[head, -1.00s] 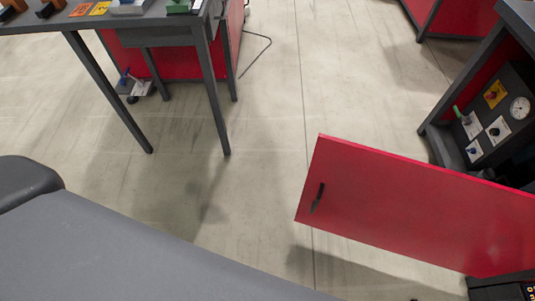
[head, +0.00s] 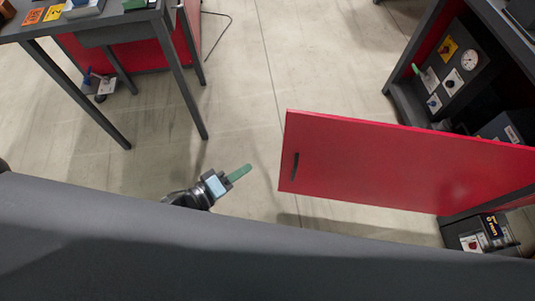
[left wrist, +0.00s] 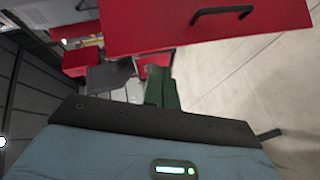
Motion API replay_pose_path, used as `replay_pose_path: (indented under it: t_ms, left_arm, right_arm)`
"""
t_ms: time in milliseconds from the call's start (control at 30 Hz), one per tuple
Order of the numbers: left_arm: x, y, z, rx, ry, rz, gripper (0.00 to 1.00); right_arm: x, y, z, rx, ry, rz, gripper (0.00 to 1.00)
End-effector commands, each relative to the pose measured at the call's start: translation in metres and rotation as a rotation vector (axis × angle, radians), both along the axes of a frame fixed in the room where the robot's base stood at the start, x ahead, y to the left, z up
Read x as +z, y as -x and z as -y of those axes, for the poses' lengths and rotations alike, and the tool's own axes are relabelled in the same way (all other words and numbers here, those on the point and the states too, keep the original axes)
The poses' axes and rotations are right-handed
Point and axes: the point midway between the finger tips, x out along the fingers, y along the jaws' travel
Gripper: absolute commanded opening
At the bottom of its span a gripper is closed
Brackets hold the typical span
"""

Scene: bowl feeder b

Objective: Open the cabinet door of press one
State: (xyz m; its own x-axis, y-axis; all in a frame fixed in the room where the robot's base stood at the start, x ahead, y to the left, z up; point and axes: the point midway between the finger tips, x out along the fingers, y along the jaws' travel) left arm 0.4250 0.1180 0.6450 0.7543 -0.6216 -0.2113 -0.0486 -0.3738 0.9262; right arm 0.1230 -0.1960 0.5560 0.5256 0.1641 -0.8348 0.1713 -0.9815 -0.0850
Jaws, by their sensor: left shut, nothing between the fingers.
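The red cabinet door (head: 400,160) stands swung wide open from the dark press cabinet at the right of the head view. Its black handle (head: 295,166) is near the free edge. My left gripper (head: 240,173) has green fingers, is shut and empty, and is left of the door's free edge, apart from the handle. In the left wrist view the door (left wrist: 150,25) and its handle (left wrist: 222,12) show at the top, beyond the green fingers (left wrist: 161,88). My right gripper is not in view.
The open cabinet holds a panel with a gauge (head: 469,60) and valves. A grey table (head: 100,25) with red panelling beneath stands at the upper left. A small control box (head: 480,235) is below the door's hinge side. The floor between table and door is clear.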

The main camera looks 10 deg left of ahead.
Motion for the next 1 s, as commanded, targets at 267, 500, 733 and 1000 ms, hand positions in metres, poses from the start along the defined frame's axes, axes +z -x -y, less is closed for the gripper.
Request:
replay_pose_path:
  t_ms: [267,500,733,1000]
  left_arm:
    - [0.028,-0.030,-0.005,-0.267,0.294,-0.056,0.00]
    - [0.036,-0.032,-0.011,-0.359,0.367,-0.119,0.00]
    - [0.036,-0.034,-0.007,-0.360,0.371,-0.119,0.00]
    - [0.036,-0.051,0.027,-0.360,0.373,-0.117,0.00]
  right_arm:
    - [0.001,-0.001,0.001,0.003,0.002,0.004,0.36]
    - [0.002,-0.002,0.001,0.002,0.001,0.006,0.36]
    - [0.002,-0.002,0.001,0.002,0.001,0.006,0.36]
    - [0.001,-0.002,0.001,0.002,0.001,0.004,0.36]
